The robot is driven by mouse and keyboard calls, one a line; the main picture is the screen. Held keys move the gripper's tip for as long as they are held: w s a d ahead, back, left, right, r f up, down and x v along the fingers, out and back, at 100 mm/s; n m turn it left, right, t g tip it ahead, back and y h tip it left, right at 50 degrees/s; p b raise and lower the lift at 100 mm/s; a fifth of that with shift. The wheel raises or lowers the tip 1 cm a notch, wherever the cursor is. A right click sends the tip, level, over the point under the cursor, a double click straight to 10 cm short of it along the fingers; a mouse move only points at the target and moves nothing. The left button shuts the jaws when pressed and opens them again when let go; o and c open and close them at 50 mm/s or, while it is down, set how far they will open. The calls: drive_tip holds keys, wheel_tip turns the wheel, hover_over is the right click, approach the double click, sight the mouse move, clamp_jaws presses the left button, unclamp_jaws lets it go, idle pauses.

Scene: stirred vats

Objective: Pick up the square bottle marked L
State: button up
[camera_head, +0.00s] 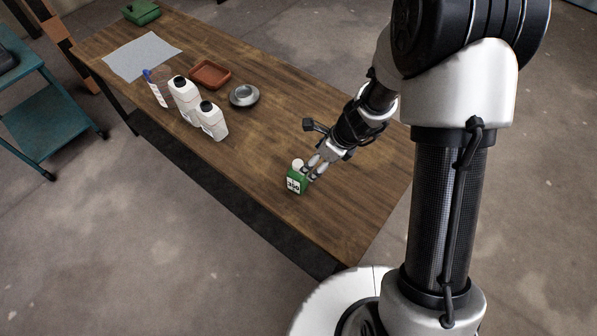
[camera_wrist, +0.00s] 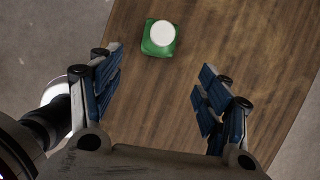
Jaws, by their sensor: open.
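A small square green bottle (camera_head: 295,183) with a white cap stands upright near the table's front edge. Its white label carries dark characters that I cannot read surely; no clear L shows. It also shows from above in the wrist view (camera_wrist: 153,47), ahead of the fingers and between their lines. My gripper (camera_head: 314,167) is open and empty, just behind and right of this bottle in the head view. In the wrist view the fingers (camera_wrist: 155,88) are spread wide with bare table between them. Two white bottles with dark caps (camera_head: 184,98) (camera_head: 211,121) stand farther left, their labels unreadable.
A clear container with something blue (camera_head: 160,90) stands beside the white bottles. A brown tray (camera_head: 210,74), a grey dish (camera_head: 244,96), a grey sheet (camera_head: 142,56) and a green case (camera_head: 141,12) lie farther back. The wooden table (camera_head: 260,150) is bare around the green bottle.

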sight(298, 177)
drive_tip(key=b+x, duration=0.4)
drive_tip(key=x, duration=0.6)
drive_tip(key=shift+a+f, duration=0.1)
drive_tip(key=shift+f, duration=0.05)
drive_tip(key=b+x, duration=0.3)
drive_tip(key=x, duration=0.2)
drive_tip(key=shift+s+f, duration=0.15)
drive_tip(key=shift+c, duration=0.4)
drive_tip(key=c, duration=1.3)
